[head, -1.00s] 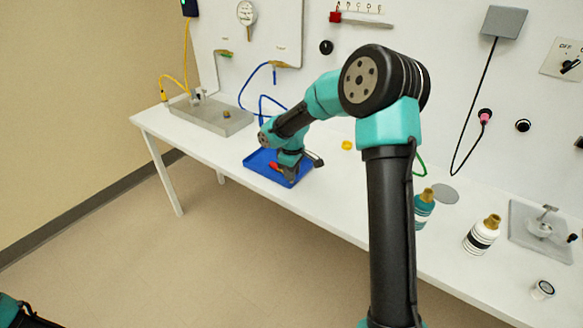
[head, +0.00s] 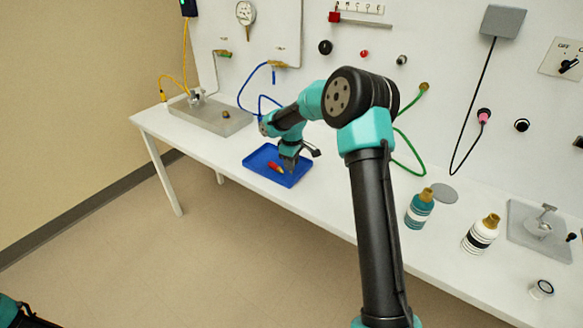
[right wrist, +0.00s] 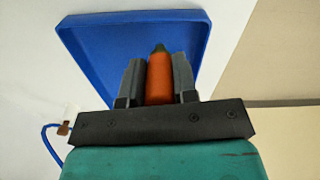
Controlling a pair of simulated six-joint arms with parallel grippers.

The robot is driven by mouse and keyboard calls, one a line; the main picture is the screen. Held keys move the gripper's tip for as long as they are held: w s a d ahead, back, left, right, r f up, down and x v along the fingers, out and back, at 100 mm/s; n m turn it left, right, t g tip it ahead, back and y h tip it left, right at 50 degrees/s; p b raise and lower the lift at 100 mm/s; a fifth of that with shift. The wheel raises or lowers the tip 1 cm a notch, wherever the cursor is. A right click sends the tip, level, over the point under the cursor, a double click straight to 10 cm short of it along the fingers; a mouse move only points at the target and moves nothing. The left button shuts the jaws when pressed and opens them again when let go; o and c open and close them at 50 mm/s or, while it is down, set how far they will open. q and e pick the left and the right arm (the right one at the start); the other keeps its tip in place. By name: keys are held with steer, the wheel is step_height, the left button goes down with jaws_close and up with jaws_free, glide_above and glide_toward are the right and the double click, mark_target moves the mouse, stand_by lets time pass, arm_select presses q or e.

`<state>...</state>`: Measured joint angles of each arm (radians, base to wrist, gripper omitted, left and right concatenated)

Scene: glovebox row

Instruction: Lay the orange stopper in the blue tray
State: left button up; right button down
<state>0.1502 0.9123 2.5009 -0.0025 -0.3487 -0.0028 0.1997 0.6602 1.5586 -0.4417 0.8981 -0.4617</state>
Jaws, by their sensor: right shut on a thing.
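The blue tray (head: 256,160) lies on the white bench, left of centre in the head view. It also fills the upper part of the right wrist view (right wrist: 90,35). My right gripper (head: 287,169) points down over the tray. In the right wrist view it is shut on the orange stopper (right wrist: 160,78), whose dark tip points away between the fingers. In the head view the stopper shows as a small red-orange piece (head: 274,167) at the fingertips. I cannot tell whether it touches the tray floor. My left gripper is out of view; only a bit of that arm shows at bottom left.
A grey metal tray (head: 215,122) stands left of the blue tray. A teal bottle (head: 420,210), a white bottle (head: 481,235) and a grey fixture (head: 540,228) stand to the right. Hoses hang along the back panel. Bench space in front of the metal tray is clear.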

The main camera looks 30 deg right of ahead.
steer(key=shift+f, duration=1.1)
steer(key=shift+f, duration=0.15)
steer(key=c, duration=0.9)
jaws_free()
step_height(320, 180, up, 12)
steer(key=shift+r, duration=0.15)
